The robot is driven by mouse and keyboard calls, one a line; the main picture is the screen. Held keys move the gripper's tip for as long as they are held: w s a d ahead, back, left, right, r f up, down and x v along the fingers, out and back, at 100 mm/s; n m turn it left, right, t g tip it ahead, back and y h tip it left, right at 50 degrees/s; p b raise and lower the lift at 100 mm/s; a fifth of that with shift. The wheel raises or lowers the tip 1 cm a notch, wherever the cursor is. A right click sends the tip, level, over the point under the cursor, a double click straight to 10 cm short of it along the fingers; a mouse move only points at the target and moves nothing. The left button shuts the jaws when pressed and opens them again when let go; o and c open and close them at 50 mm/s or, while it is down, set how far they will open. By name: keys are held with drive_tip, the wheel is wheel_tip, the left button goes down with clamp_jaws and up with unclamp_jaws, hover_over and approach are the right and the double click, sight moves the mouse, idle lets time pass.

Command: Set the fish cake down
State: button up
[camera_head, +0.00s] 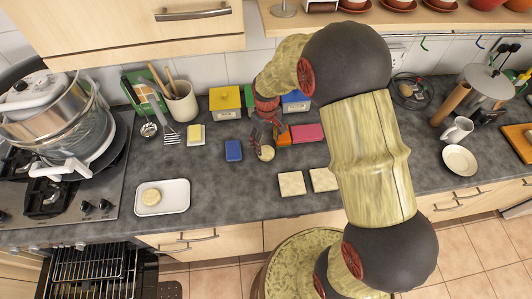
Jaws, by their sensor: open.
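A round pale beige disc (267,153), which looks like the fish cake, is right at the tips of my gripper (262,142). My gripper is open and points down over the counter behind the two square tiles. I cannot tell whether the disc touches a finger or just rests on the counter. A similar round pale piece (151,196) lies on a white tray (178,204) at the left front of the counter.
A blue block (233,150), a pink block (307,133) and a butter-like block (196,134) lie nearby. Two square beige tiles (292,184) lie in front. A utensil crock (182,103) and the stove pot (55,115) stand left. Grey counter (225,190) is clear between tray and tiles.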

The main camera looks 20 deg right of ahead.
sight(265, 151)
drive_tip(key=shift+a+f, duration=0.2)
drive_tip(key=shift+f, duration=2.55)
drive_tip(key=c, duration=0.3)
drive_tip(key=shift+r, duration=0.1)
drive_tip(key=c, duration=0.7)
drive_tip(key=shift+c, duration=0.2)
drive_tip(key=shift+r, duration=0.1)
